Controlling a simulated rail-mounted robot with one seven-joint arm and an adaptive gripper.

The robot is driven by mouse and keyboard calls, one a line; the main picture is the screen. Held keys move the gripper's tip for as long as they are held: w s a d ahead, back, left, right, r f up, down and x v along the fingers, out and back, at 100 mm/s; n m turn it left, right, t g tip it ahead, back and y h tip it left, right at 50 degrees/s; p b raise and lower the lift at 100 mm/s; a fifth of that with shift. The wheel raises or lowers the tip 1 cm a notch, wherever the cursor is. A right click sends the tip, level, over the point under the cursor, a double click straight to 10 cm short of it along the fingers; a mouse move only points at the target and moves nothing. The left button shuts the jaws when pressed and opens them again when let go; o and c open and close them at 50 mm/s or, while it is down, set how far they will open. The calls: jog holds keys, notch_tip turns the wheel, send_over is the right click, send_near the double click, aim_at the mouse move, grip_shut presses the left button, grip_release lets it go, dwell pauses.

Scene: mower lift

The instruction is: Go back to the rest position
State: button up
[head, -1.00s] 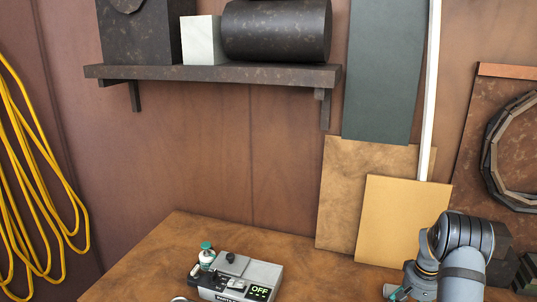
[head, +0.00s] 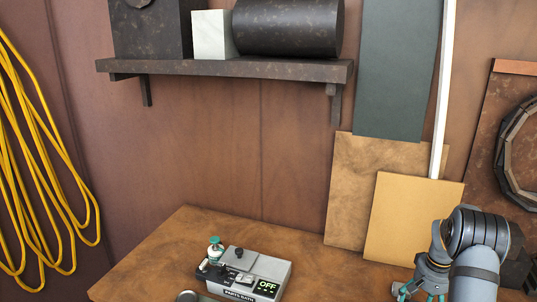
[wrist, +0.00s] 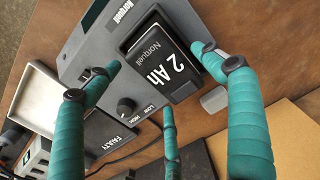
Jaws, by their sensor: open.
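My gripper (wrist: 158,76) has teal fingers, which are spread open and empty in the wrist view. Below them is a grey charger-like unit (wrist: 88,52) marked Norquell. A black battery block (wrist: 166,62) marked "2 Ah" sits on it. The fingers appear apart from the battery, though the exact gap is hard to tell. In the head view my gripper (head: 424,287) is low at the right, partly cut off by the bottom edge, and the battery and charger are not visible.
A brown workbench (head: 165,255) holds a grey parts-bath box (head: 262,268) reading OFF and a small teal-capped bottle (head: 215,247). Boards (head: 413,215) lean on the wall behind my arm. A shelf (head: 225,68) hangs above. A pale tray (wrist: 38,95) lies beside the charger.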

notch_tip(320, 180, up, 10)
jog(key=b, duration=0.1)
jog(key=f+p, duration=0.1)
jog(key=f, duration=0.4)
jog(key=f+p, duration=0.1)
jog(key=f, duration=0.5)
jog(key=shift+s+a, duration=0.15)
jog(key=shift+s, duration=0.05)
jog(key=shift+w+f, duration=0.15)
jog(key=shift+f, duration=0.15)
jog(key=r+b, duration=0.1)
jog(key=r, duration=0.1)
jog(key=d+r+b, duration=0.1)
jog(key=r, duration=0.1)
jog(key=shift+d+r, duration=0.1)
jog(key=shift+r, duration=0.3)
jog(key=w+d+r+p, duration=0.2)
jog(key=d+r+p, duration=0.2)
jog(key=d+r, duration=0.45)
jog(key=w+a+r+n+b, duration=0.1)
jog(key=a+r+b, duration=0.1)
jog(key=a, duration=1.1)
jog(key=w+a+r+n+b, duration=0.1)
jog(key=a+r+n+b, duration=0.1)
jog(key=a, duration=1)
jog(key=s+a+f+n+b, duration=0.1)
jog(key=s+a+n+b, duration=0.1)
jog(key=s+a, duration=1.5)
jog(key=s+b, duration=0.1)
jog(key=s, duration=0.2)
